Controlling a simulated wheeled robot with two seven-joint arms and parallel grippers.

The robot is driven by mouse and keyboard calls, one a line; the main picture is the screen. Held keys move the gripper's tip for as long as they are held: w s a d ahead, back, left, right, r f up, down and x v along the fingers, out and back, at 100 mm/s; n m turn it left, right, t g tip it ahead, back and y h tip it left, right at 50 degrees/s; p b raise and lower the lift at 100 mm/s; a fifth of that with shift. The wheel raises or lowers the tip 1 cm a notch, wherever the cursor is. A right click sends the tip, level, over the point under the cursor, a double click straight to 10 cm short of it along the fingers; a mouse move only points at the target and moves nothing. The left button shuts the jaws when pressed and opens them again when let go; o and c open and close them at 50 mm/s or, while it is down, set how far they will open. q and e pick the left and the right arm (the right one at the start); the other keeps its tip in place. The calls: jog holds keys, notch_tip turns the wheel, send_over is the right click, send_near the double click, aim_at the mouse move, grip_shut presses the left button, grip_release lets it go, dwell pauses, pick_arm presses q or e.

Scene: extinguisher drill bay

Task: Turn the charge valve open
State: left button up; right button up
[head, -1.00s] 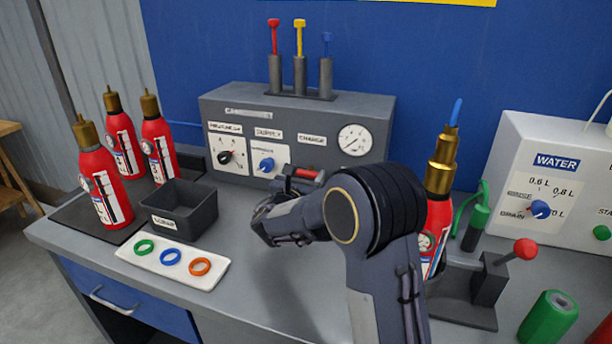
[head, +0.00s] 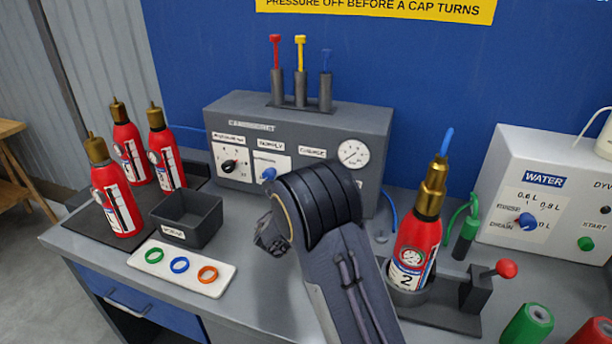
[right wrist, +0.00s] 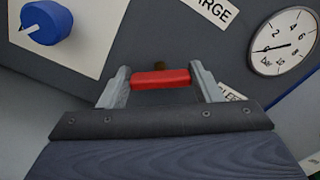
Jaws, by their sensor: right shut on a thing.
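The charge valve shows as a red handle (right wrist: 160,79) in the right wrist view, under the partly visible CHARGE label. My right gripper (right wrist: 161,88) is shut on this handle, with one grey finger at each end. The handle lies level across that picture. In the head view my right arm hides the valve and the fingers, below the CHARGE label (head: 312,151) on the grey charging panel (head: 232,110). The round gauge (right wrist: 285,42) is to the right of the handle; its needle points left and slightly down. My left gripper is not in view.
The blue SUPPLY knob (head: 268,174) is left of my arm. A red extinguisher (head: 416,245) stands in a holder at right, near a red-knobbed lever (head: 506,268). A black bin (head: 187,220) and a white ring tray (head: 180,268) are at left, beside several extinguishers.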

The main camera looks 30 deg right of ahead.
jog(key=n+p, duration=1.1)
jog(key=shift+w+a+f, duration=0.1)
jog(key=shift+a+f, duration=0.05)
jog(key=shift+f, duration=0.05)
dwell(0.4)
jog(key=o, duration=1)
jog(key=b+v, duration=0.1)
jog(key=v, duration=0.6)
jog(key=shift+s+a, duration=0.25)
jog(key=shift+s, duration=0.05)
jog(key=shift+f, duration=0.1)
